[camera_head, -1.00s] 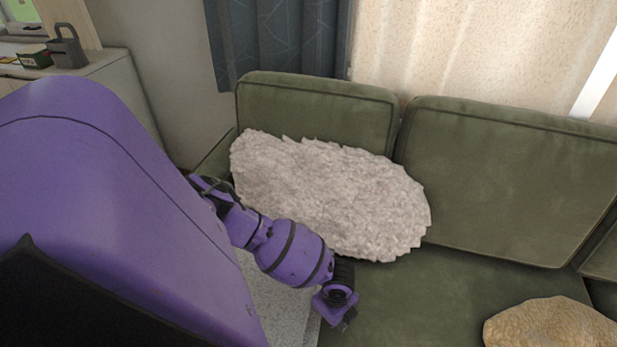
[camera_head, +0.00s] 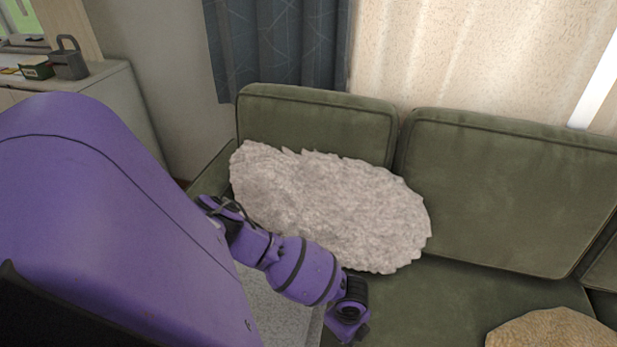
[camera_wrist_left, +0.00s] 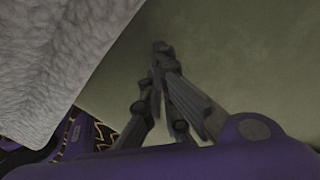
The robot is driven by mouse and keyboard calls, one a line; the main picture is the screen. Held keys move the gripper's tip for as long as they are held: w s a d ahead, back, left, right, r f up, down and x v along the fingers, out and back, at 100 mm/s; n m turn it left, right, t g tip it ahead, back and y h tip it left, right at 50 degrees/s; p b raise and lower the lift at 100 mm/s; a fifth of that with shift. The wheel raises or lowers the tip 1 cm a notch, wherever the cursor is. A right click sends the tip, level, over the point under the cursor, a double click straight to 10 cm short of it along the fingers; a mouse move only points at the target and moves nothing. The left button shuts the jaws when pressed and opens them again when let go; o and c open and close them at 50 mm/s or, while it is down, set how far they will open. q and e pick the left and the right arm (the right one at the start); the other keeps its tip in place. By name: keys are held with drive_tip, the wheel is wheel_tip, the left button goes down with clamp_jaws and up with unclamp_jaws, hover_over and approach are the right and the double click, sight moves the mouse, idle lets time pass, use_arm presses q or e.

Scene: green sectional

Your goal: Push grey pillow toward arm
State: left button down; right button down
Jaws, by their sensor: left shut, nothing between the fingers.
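The grey pillow (camera_head: 330,205) is pale, shaggy and oval. In the head view it leans against the left back cushion of the green sofa, tilted down to the right. My left forearm crosses in front of its lower left edge, and I cannot tell whether they touch. My left wrist is below the pillow, over the seat. In the left wrist view my left gripper (camera_wrist_left: 162,52) is shut and empty, with green fabric behind it. A pale textured surface fills the upper left there; I cannot tell whether it is the pillow. My right gripper is not in view.
The sofa's right back cushion (camera_head: 510,190) is clear, and the green seat (camera_head: 440,300) is bare in the middle. A tan cushion (camera_head: 555,328) lies at the lower right. A speckled grey surface (camera_head: 257,290) is below my forearm. The sofa's left arm (camera_head: 213,176) is partly hidden.

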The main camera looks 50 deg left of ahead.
use_arm(q)
drive_tip(key=shift+w+d, duration=0.15)
drive_tip(key=shift+d, duration=0.2)
